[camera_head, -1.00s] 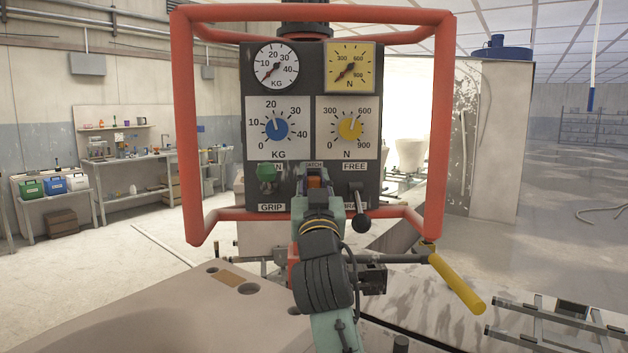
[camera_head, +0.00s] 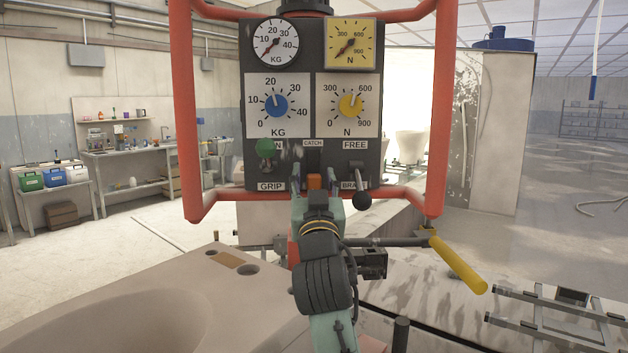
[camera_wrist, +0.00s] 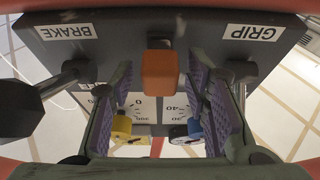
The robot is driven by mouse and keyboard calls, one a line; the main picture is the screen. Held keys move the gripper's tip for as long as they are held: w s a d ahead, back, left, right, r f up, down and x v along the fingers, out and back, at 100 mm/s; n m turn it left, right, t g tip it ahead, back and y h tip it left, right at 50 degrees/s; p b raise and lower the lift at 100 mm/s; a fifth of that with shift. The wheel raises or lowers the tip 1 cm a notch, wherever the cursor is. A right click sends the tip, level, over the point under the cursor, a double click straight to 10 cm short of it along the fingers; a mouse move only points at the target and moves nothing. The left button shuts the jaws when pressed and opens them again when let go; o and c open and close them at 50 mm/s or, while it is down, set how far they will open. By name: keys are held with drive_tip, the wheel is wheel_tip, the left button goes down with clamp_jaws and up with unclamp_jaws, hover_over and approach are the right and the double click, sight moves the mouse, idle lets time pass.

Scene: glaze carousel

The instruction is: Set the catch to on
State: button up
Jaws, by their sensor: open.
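In the wrist view the orange catch (camera_wrist: 161,73) lies between the two purple-padded fingers of my gripper (camera_wrist: 163,95), with a gap on both sides. My gripper (camera_head: 316,178) is open in front of the panel's lower edge. My arm hides part of the panel's bottom in the head view. I cannot read the catch's setting.
The green-knobbed GRIP lever (camera_head: 265,147) is left of the catch. The black-knobbed BRAKE lever (camera_head: 361,201) is close on the right. A red tube frame (camera_head: 437,120) surrounds the panel. A yellow handle (camera_head: 458,264) sticks out at lower right.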

drive_tip(key=v, duration=1.2)
